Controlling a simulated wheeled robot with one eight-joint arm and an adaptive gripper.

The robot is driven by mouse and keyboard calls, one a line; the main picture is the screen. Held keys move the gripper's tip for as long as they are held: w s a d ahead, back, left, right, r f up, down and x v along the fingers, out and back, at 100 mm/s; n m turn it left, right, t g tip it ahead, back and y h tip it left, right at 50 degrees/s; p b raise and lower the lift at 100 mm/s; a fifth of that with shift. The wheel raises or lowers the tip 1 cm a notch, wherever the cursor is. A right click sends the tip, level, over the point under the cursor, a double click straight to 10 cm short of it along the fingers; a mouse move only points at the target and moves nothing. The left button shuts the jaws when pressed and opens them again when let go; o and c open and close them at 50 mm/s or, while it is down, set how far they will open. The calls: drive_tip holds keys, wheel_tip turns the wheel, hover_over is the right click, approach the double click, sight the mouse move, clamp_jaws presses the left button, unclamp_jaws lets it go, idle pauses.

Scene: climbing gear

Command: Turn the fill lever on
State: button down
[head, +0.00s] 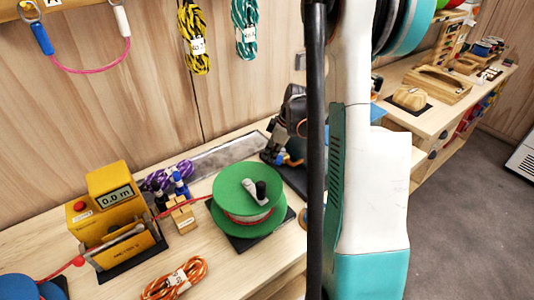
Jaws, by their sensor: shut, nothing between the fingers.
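My gripper (272,150) looks like the dark, jointed shape just left of my white and teal arm, low over the back of the bench; it is partly hidden by the arm. It is shut with nothing in it. Beneath it are small blue and orange parts (287,160) on a dark mat (292,178), mostly covered by the gripper and arm. I cannot make out the fill lever, and cannot tell whether the gripper touches anything there.
On the wooden bench are a yellow meter (108,195) reading 0.0 m, a green spool (232,192) with a crank, a blue spool (20,287) and an orange rope coil (175,281). Rope coils hang on the wall. Another bench (395,100) stands right, beside open grey floor (465,190).

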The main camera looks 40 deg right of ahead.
drive_tip(key=shift+s+d+b, duration=0.25)
drive_tip(key=shift+s, duration=0.35)
drive_tip(key=shift+s+d+b, duration=0.2)
drive_tip(key=shift+s, duration=0.4)
drive_tip(key=shift+w+d, duration=0.1)
drive_tip(key=shift+w+d, duration=0.3)
drive_tip(key=shift+w, duration=0.25)
wheel_tip(320, 180, up, 10)
drive_tip(key=p, duration=0.2)
drive_tip(key=shift+w+a+f, duration=0.15)
drive_tip(key=shift+a+f, duration=0.05)
drive_tip(key=shift+a, duration=0.15)
idle(0.3)
